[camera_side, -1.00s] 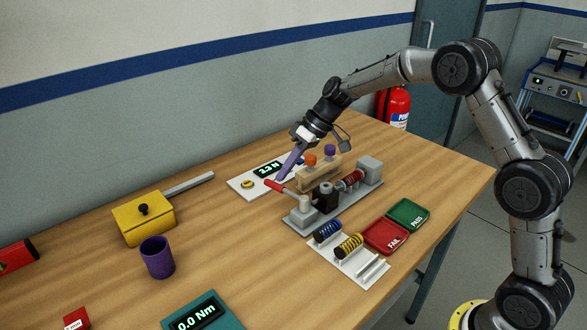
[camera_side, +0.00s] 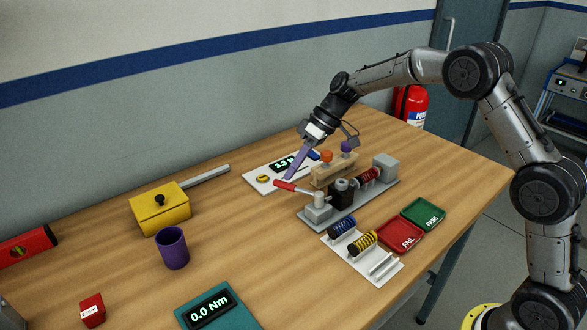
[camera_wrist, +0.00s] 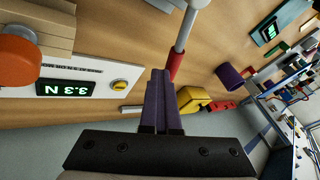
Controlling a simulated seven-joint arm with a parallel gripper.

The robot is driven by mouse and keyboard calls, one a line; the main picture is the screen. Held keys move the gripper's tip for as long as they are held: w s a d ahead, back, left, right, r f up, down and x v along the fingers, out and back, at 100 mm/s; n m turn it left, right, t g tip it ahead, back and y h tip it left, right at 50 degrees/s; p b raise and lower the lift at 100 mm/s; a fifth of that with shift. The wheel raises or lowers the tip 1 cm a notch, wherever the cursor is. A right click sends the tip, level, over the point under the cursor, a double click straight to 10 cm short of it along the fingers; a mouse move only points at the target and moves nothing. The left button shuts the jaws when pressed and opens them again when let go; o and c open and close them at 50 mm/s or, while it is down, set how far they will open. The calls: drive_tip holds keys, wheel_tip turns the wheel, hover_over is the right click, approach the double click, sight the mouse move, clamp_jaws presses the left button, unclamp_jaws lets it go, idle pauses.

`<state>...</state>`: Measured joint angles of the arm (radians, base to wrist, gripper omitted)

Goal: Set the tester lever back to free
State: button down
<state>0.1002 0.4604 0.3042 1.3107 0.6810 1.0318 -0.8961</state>
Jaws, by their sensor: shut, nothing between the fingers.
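The spring tester (camera_side: 362,204) stands on the table with a grey base and a red spring (camera_side: 367,176) between its blocks. Its lever has a red grip (camera_side: 284,185) and a pale rod on a post, and points left in the side view. In the wrist view the red grip (camera_wrist: 176,66) is just right of my fingertips. My gripper (camera_side: 290,176) has purple fingers, is shut and empty, and points down at the grip's far side. The fingers also show in the wrist view (camera_wrist: 159,74). I cannot tell whether they touch the grip.
A white force display (camera_side: 265,183) lies behind the lever. A wooden block (camera_side: 332,174) with orange and purple knobs stands behind the tester. In front are a spring rack (camera_side: 378,266), a FAIL tray (camera_side: 400,236) and a PASS tray (camera_side: 424,215). A purple cup (camera_side: 172,249) stands left.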

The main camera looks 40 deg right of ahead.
drive_tip(key=d+r, duration=0.9)
drive_tip(key=shift+w, duration=0.15)
idle(0.4)
